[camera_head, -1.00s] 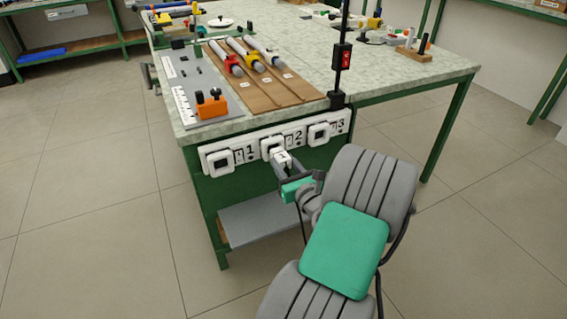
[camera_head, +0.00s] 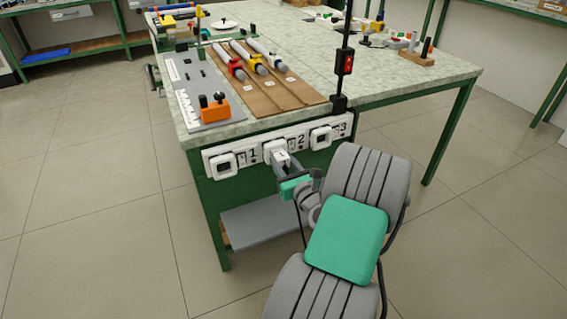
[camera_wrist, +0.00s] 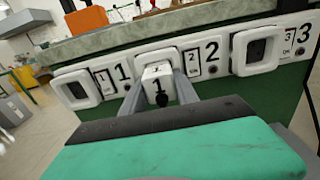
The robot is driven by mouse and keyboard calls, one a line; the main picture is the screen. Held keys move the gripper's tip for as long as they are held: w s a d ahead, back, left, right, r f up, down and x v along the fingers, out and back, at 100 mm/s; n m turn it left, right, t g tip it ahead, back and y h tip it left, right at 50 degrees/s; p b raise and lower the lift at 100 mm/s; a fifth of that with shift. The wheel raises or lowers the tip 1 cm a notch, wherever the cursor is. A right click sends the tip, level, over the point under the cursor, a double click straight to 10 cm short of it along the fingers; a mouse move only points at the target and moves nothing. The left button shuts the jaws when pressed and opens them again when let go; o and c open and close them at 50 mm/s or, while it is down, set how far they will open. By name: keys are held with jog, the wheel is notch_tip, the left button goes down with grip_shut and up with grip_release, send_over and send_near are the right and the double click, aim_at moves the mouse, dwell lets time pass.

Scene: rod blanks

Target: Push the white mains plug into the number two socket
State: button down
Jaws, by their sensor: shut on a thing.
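The white mains plug (camera_wrist: 157,72) is between the two grey fingers of my gripper (camera_wrist: 158,92), which is shut on it. A dark mark like a "1" shows on the plug, with a dark cord end below it. The plug is right in front of the number two socket (camera_wrist: 172,53) and hides most of its face. I cannot tell whether it is fully seated. In the head view the plug (camera_head: 281,159) and my gripper (camera_head: 286,166) are at the middle of the white socket strip. The socket's white frame (camera_head: 267,152) shows behind it.
The number one socket (camera_wrist: 62,90) is to the left and the number three socket (camera_wrist: 240,55) to the right, both empty. Labelled switches sit between them. The bench top (camera_head: 400,85) above bears rods, an orange block (camera_head: 214,112) and a black post (camera_head: 341,80). A grey shelf (camera_head: 262,228) is below.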

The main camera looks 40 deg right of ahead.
aim_at(286, 165)
jog(key=shift+w+d, duration=0.1)
jog(key=shift+w, duration=0.25)
jog(key=c, duration=0.9)
grip_release()
jog(key=shift+o, duration=0.2)
jog(key=v, duration=0.6)
jog(key=shift+s, duration=0.25)
jog(key=shift+s+a, duration=0.2)
jog(key=shift+s, duration=0.3)
